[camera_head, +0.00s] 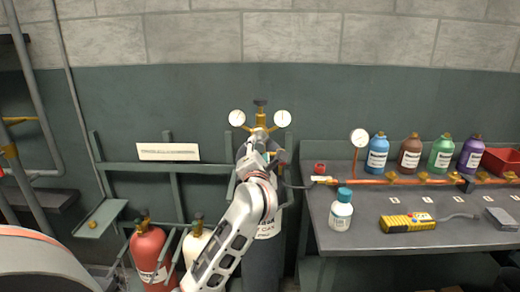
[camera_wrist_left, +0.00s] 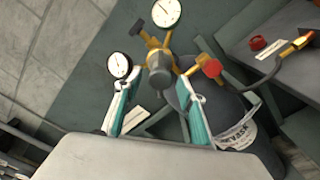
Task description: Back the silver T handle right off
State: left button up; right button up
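The brass regulator (camera_head: 260,118) with two white dial gauges sits on top of a dark grey cylinder (camera_head: 262,255). In the left wrist view a blunt grey handle end (camera_wrist_left: 159,72) points toward the camera from the brass body; it looks like the silver T handle, but its crossbar cannot be made out. My left gripper (camera_wrist_left: 163,82) is open, its two teal-padded fingers on either side of that handle end, with gaps visible. In the head view the left gripper (camera_head: 261,158) is at the regulator's front and hides the handle. My right gripper is in neither view.
A red knob (camera_wrist_left: 211,68) is on the regulator's right, with a dark hose beside it. A grey bench (camera_head: 360,215) at right holds a white bottle (camera_head: 341,210), a yellow meter (camera_head: 408,222) and coloured bottles. Red (camera_head: 149,250) and cream (camera_head: 196,245) cylinders stand at lower left.

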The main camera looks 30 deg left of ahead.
pick_arm(q)
jog(key=shift+x, duration=1.05)
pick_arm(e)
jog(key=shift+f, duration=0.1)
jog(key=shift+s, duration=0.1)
pick_arm(q)
jog(key=c, duration=1.1)
jog(key=shift+c, duration=0.2)
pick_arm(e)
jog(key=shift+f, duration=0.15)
